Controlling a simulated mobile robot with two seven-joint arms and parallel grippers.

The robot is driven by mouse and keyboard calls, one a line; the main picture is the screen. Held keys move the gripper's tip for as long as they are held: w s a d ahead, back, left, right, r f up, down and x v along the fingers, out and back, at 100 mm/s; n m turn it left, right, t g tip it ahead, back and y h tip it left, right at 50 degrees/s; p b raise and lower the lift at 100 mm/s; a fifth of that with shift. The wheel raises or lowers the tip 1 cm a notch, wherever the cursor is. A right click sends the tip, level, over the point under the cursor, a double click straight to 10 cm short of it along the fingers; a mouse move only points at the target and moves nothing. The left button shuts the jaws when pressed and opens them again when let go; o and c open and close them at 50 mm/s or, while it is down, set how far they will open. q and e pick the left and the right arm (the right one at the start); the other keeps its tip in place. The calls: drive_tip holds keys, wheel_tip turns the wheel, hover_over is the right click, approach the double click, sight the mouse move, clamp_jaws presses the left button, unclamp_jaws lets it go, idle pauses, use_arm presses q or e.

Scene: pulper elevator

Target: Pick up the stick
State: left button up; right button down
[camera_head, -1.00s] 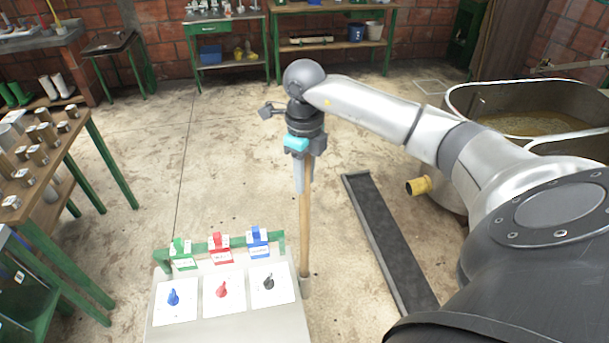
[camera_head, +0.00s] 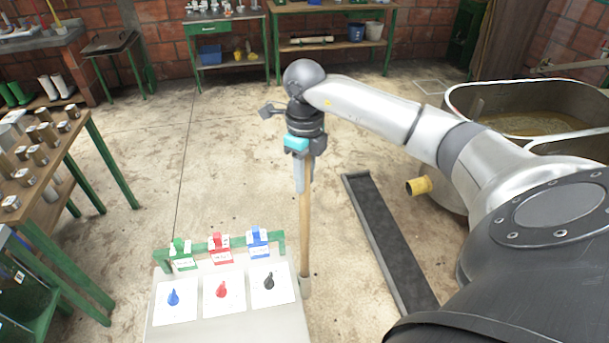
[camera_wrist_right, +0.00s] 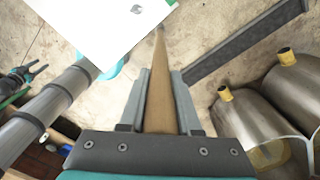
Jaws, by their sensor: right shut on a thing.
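The stick (camera_head: 305,225) is a long, light-brown wooden rod. In the right wrist view the stick (camera_wrist_right: 160,85) runs between the two grey fingers (camera_wrist_right: 160,105) and away toward the panel. The stick's top is hidden by the gripper.
The panel (camera_head: 230,320) with three knobs and coloured clips stands close on the left. A dark floor channel (camera_head: 385,240) lies right of the stick. A metal tank (camera_head: 520,95) with a yellow pipe (camera_head: 419,186) is at the right. A table with metal cylinders (camera_head: 38,155) is at the left.

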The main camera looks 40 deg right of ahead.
drive_tip(key=shift+r, duration=0.15)
wheel_tip(320, 180, up, 11)
drive_tip(key=shift+f+b, duration=0.1)
drive_tip(key=shift+b, duration=0.2)
wheel_tip(320, 180, up, 9)
drive_tip(key=p, duration=0.3)
idle(0.4)
idle(0.4)
